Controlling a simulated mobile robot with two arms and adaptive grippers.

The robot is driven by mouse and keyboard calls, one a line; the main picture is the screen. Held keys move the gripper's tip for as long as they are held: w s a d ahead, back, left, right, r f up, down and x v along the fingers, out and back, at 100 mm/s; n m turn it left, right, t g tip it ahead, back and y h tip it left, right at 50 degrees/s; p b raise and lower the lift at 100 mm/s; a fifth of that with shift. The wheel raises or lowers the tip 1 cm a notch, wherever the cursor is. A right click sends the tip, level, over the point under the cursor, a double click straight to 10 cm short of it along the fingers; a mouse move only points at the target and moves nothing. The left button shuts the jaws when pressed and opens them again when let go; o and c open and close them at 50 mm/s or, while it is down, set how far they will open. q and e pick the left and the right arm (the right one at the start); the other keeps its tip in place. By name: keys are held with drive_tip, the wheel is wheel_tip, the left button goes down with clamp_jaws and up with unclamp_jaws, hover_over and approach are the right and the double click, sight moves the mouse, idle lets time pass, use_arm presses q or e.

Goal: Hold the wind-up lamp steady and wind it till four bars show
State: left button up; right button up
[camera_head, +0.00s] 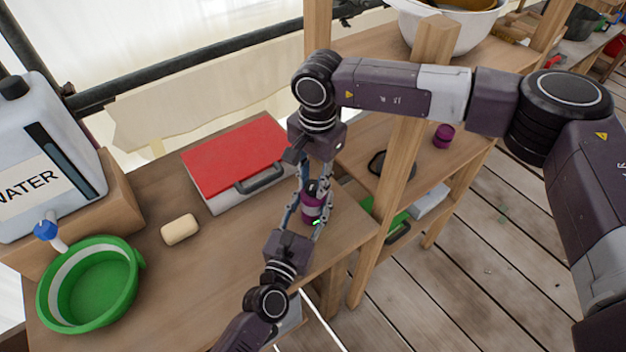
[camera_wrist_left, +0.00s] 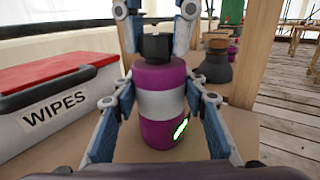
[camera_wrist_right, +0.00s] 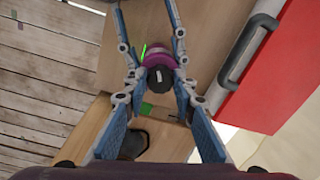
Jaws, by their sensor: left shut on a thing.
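The wind-up lamp (camera_wrist_left: 160,103) is a purple cylinder with a silver band and a black knob on top (camera_wrist_left: 155,47). It stands upright on the wooden bench near its right edge, and also shows in the head view (camera_head: 312,207). A lit green bar display (camera_wrist_left: 181,128) is on its lower side; I cannot count the bars. My left gripper (camera_head: 308,214) is shut on the lamp's body, a finger on each side. My right gripper (camera_wrist_right: 158,78) points down from above, its fingers on either side of the knob with gaps visible, so it looks open.
A red-lidded wipes case (camera_head: 235,157) lies just left of the lamp. Soap (camera_head: 180,230), a green basin (camera_head: 88,285) and a water container (camera_head: 45,160) are farther left. A wooden post (camera_head: 400,160) and shelves stand close on the right.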

clamp_jaws()
drive_tip(key=m, duration=0.3)
drive_tip(key=shift+a+m, duration=0.1)
drive_tip(key=shift+m, duration=0.2)
drive_tip(key=m, duration=0.4)
drive_tip(key=shift+m, duration=0.3)
drive_tip(key=m, duration=0.4)
drive_tip(key=shift+m, duration=0.3)
drive_tip(key=m, duration=0.4)
drive_tip(key=shift+a+m+h, duration=0.1)
drive_tip(key=shift+m+h, duration=0.3)
